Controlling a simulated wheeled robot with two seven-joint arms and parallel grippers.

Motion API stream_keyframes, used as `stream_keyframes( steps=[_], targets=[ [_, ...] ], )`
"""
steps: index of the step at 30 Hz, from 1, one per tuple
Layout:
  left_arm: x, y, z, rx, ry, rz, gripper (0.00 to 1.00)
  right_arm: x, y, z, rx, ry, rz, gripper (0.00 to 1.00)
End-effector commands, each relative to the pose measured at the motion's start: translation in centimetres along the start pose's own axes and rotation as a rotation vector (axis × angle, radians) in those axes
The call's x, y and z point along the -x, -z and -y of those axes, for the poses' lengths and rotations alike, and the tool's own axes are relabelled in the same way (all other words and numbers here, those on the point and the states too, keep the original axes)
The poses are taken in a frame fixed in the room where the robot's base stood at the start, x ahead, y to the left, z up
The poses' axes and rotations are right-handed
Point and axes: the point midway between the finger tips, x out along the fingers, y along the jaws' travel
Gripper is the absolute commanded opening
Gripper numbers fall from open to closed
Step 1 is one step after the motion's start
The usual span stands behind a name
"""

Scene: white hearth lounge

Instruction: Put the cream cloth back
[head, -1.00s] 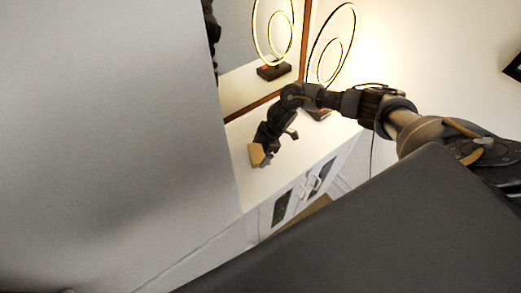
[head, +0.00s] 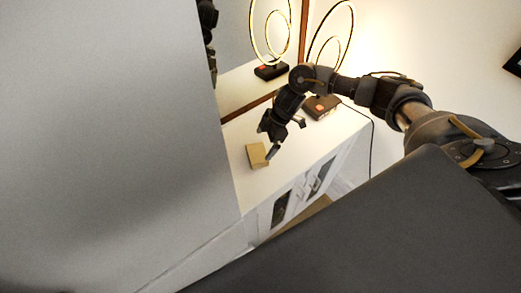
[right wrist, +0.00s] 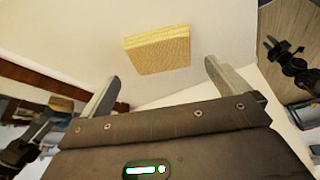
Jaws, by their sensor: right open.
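The cream cloth (head: 256,155) is a small folded block lying on the white cabinet top (head: 245,190). It also shows in the right wrist view (right wrist: 158,51), just beyond the fingertips and apart from them. My right gripper (head: 271,147) is open and empty beside the cloth, to its right in the head view. In the right wrist view its two fingers (right wrist: 162,78) are spread wide with nothing between them. My left gripper is not in view.
A ring lamp (head: 322,106) with a dark base stands on the cabinet behind my right arm. A mirror (head: 238,45) is along the back. A large pale surface (head: 110,140) fills the left of the head view. Cabinet doors with handles (head: 300,195) face the front.

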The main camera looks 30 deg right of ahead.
Motion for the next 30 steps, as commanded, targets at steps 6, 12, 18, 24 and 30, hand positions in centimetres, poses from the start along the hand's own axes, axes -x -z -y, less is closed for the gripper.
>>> stream_keyframes(
  steps=[6, 12, 18, 24, 30],
  targets=[
    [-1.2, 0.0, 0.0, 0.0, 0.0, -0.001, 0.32, 3.8, -0.1, -0.1, 0.002, -0.004, -0.001, 1.0],
    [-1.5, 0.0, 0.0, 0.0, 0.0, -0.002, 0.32, 5.5, 0.0, 0.0, 0.0, -0.001, -0.001, 1.0],
    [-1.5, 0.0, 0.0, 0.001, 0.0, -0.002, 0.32, 5.7, 0.0, 0.0, 0.0, 0.0, 0.0, 1.0],
    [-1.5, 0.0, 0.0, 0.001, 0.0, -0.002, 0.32, 5.7, 0.0, 0.0, 0.0, 0.0, 0.0, 1.0],
    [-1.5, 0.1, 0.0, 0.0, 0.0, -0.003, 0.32, 5.7, 0.0, 0.0, 0.0, 0.0, 0.0, 1.0]
  ],
)
